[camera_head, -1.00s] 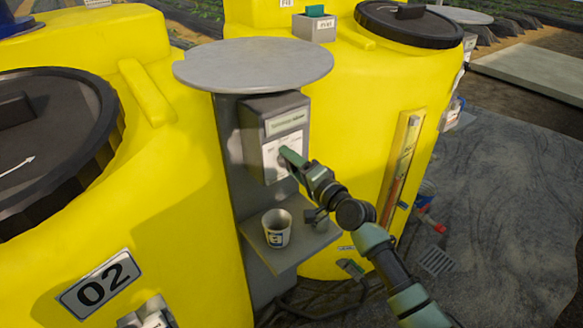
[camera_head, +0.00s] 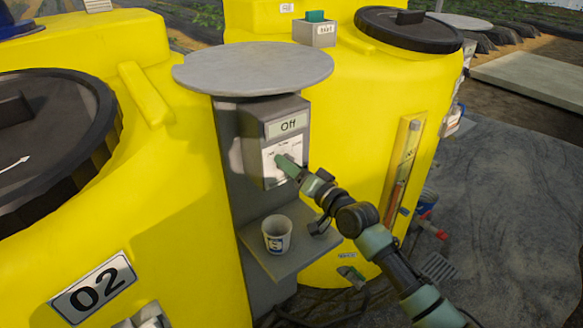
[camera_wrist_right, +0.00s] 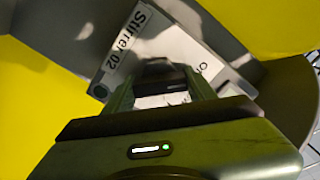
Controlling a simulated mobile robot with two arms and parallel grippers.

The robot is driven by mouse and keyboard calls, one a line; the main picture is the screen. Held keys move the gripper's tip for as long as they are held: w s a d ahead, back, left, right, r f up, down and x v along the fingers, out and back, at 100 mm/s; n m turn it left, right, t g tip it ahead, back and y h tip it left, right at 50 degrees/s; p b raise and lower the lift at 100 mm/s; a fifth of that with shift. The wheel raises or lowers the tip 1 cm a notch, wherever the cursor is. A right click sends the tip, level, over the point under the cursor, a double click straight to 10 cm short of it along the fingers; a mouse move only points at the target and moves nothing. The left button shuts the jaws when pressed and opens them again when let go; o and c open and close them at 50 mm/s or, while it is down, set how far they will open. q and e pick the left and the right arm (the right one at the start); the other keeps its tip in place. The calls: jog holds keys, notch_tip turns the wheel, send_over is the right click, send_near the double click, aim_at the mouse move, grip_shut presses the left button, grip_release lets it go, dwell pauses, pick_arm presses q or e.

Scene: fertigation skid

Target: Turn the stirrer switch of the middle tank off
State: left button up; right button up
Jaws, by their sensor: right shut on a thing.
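The stirrer switch box (camera_head: 250,150) is a grey box on a post under a round grey plate. Its display (camera_head: 288,124) reads "Off". In the right wrist view its white face (camera_wrist_right: 180,50) carries the label "Stirrer 02" (camera_wrist_right: 125,40). My right gripper (camera_head: 280,161) is at the box's white face, shut on the switch knob. The knob itself is mostly hidden by the fingers. In the right wrist view the right gripper's two fingers (camera_wrist_right: 160,97) reach to the face. The tank (camera_head: 190,230) at the left bears an "02" plate (camera_head: 93,287). My left gripper is not in view.
A white cup (camera_head: 277,235) stands on a small grey shelf (camera_head: 298,258) below the box. The round plate (camera_head: 253,67) juts out above it. Another yellow tank (camera_head: 350,120) stands behind right. Open paved ground (camera_head: 510,200) lies at the right.

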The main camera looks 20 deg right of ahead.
jog(key=shift+f, duration=0.1)
jog(key=o, duration=1.4)
jog(key=v, duration=0.8)
jog(key=shift+b, duration=0.35)
